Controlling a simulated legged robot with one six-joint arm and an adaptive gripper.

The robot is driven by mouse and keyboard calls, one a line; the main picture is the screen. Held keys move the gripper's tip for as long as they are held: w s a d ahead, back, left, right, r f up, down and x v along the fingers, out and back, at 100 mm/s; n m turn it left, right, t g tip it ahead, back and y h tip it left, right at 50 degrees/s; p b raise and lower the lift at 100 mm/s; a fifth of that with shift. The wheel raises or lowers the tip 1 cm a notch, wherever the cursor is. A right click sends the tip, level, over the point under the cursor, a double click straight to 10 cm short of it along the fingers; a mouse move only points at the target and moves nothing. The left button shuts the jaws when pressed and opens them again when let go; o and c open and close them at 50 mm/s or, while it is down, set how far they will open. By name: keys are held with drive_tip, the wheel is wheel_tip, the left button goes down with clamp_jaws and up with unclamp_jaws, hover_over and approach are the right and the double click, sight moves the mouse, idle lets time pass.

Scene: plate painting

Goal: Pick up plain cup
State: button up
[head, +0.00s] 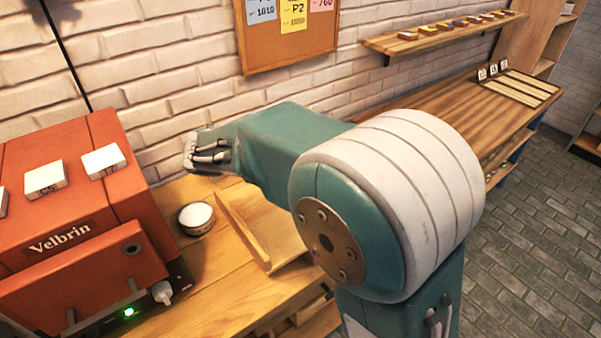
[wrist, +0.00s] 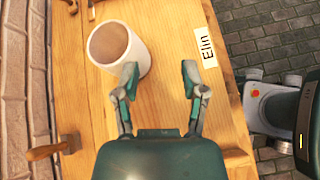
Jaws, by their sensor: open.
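A plain white cup (wrist: 118,48) shows in the wrist view on the wooden table top, its round mouth toward the camera and its inside light brown. My gripper (wrist: 160,73) is open, with nothing between its two fingers. The cup is above and to the left of the gap, and its lower right edge is close to the left fingertip; I cannot tell whether they touch. In the head view my gripper (head: 196,153) points left, above the bench near the brick wall. I cannot identify this cup surely in the head view.
A small round white-topped container (head: 196,218) stands on the bench beside an orange kiln (head: 85,215) with white blocks on top. A sloped wooden board (head: 245,228) stands to its right.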

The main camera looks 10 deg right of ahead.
drive_tip(key=w+a+f+n+t+h, duration=0.1)
drive_tip(key=w+a+n, duration=0.2)
drive_tip(key=x, duration=1.1)
drive_tip(key=shift+w+r, duration=0.15)
drive_tip(key=shift+w, duration=0.05)
clamp_jaws()
